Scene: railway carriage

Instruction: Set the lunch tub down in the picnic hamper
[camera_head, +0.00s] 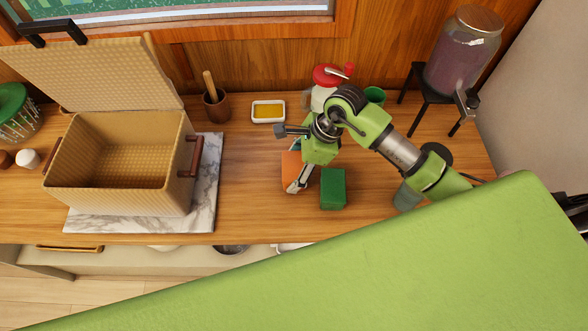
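The picnic hamper (117,192), a tan woven box, stands on the left of the counter with its lid (95,75) raised. Its inside looks empty. My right gripper (297,180) points down over the counter, right of the hamper. An orange thing (290,166) shows at its fingers, partly hidden by them; it may be the lunch tub. I cannot tell whether the fingers grip it. A green box (333,189) stands just right of the gripper and could also be the tub. My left gripper is not in view.
The hamper stands on a marble slab (206,208). Behind are a brown cup with a stick (217,108), a white dish with yellow contents (268,111) and a red-topped container (325,85). A drink dispenser (463,60) stands back right. Counter between slab and gripper is clear.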

